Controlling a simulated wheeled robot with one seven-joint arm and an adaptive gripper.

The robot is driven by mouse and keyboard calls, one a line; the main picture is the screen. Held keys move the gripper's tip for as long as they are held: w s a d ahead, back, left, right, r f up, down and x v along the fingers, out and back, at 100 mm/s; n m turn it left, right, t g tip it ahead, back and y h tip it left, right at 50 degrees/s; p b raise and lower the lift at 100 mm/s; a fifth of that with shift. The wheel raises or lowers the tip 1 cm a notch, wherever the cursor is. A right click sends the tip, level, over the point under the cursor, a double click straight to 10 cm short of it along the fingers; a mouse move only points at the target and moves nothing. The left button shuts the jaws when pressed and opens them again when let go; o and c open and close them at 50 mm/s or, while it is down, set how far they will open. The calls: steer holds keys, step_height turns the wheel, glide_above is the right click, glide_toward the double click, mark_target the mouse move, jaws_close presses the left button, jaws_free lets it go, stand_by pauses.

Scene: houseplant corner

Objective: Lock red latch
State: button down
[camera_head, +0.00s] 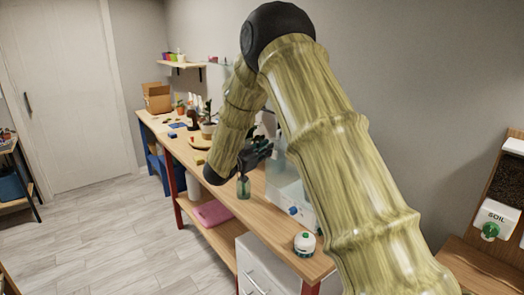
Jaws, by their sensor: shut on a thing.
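I cannot make out a red latch in the head view. A clear-walled box (284,182) stands on the wooden bench, partly hidden behind my arm. A blue knob (293,210) sits low on its front. My dark gripper (262,149) is at the upper left edge of the box, small and partly covered by my arm. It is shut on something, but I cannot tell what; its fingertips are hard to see.
A green bottle (243,188) stands left of the box, and a white and green round pot (305,243) at the near end. Potted plants and small items crowd the bench's far end. A soil dispenser (493,222) is at right. The floor (110,240) at left is clear.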

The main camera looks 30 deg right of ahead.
steer(key=shift+w+n+y+p, duration=0.15)
steer(key=shift+w+n+p, duration=0.05)
steer(key=shift+n+p, duration=0.55)
steer(key=shift+w+n+y+p, duration=0.15)
steer(key=shift+w+n+p, duration=0.05)
steer(key=shift+n+p, duration=0.5)
steer(key=c, duration=1.5)
jaws_free()
steer(key=shift+a, duration=0.15)
steer(key=v, duration=1.1)
steer(key=shift+a+r, duration=0.1)
steer(key=shift+a, duration=0.3)
